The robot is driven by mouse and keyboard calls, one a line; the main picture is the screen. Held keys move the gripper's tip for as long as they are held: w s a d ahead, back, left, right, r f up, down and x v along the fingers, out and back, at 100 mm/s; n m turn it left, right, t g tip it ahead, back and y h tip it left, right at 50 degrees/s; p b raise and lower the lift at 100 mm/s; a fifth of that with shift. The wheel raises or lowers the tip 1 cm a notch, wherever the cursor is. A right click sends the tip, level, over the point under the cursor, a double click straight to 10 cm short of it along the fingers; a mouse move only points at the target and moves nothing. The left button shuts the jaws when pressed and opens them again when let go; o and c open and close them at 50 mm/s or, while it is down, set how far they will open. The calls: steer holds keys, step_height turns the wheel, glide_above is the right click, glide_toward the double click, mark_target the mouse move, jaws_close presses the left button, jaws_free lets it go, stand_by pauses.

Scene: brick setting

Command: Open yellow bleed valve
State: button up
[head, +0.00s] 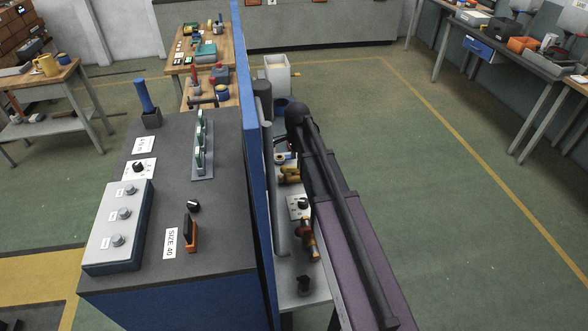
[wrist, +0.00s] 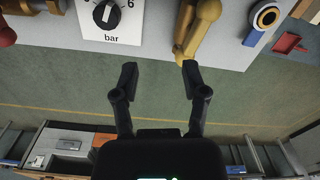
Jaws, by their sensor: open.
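The yellow valve (wrist: 197,32) shows at the top of the wrist view, with a rounded yellow handle reaching down past the pale panel's edge. In the head view a yellow fitting (head: 290,175) sits on the narrow bench, partly hidden by my arm. My gripper (wrist: 160,74) is open and empty in the wrist view. Its right fingertip is just below the valve's lower end in the picture; I cannot tell whether they touch. The left fingertip is below the bar dial. My fingers cannot be made out in the head view.
A brass fitting with red (head: 308,244) stands nearer on the bench. A tall blue partition (head: 254,130) borders the bench on the left. Open floor lies right.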

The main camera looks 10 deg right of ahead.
mark_target(293, 167)
steer(key=shift+w+f+m, duration=0.2)
steer(key=shift+w+m, duration=1.8)
steer(key=shift+w, duration=0.5)
steer(key=shift+f+b, duration=0.2)
steer(key=shift+b, duration=0.1)
steer(key=shift+f+b, duration=3.55)
jaws_close()
